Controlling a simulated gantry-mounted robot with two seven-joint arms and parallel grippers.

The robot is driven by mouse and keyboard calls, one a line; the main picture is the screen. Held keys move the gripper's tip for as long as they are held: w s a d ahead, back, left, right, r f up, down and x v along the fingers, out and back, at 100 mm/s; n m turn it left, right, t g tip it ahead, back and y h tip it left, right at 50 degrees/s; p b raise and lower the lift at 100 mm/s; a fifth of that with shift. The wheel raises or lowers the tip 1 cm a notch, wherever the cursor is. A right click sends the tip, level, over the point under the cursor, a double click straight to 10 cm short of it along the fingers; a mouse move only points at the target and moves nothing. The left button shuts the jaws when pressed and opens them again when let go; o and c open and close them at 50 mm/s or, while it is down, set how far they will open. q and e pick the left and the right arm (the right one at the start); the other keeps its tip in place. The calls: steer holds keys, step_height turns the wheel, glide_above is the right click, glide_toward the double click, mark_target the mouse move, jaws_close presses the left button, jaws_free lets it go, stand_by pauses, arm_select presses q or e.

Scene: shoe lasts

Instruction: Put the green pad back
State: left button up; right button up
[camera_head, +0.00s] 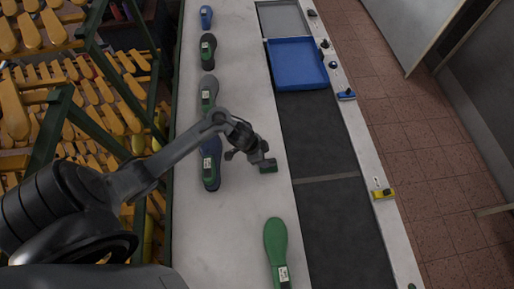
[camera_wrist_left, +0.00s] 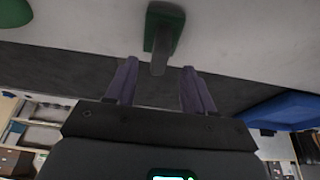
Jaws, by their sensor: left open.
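The green pad (camera_head: 268,168), a small dark green block with a grey handle, is on the pale bench top near its dark inset strip. In the left wrist view the green pad (camera_wrist_left: 174,25) is at top centre, its grey handle pointing toward my fingers. My left gripper (camera_head: 262,158) is open, right beside the pad. In the left wrist view my left gripper's (camera_wrist_left: 158,67) two fingers stand either side of the handle's end, with gaps visible; I cannot tell whether it is fully between them. My right gripper is not in view.
A green shoe sole (camera_head: 275,245) lies nearer on the bench. Several dark lasts, including one (camera_head: 210,165) under my arm, line its left side. A blue tray (camera_head: 297,64) is at the back. A yellow pad (camera_head: 383,193) and a blue pad (camera_head: 346,95) are on the right ledge.

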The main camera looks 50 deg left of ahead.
arm_select(q)
steer(key=p+v, duration=0.1)
steer(key=v, duration=0.5)
steer(key=shift+r, duration=0.35)
steer(key=shift+s, duration=0.1)
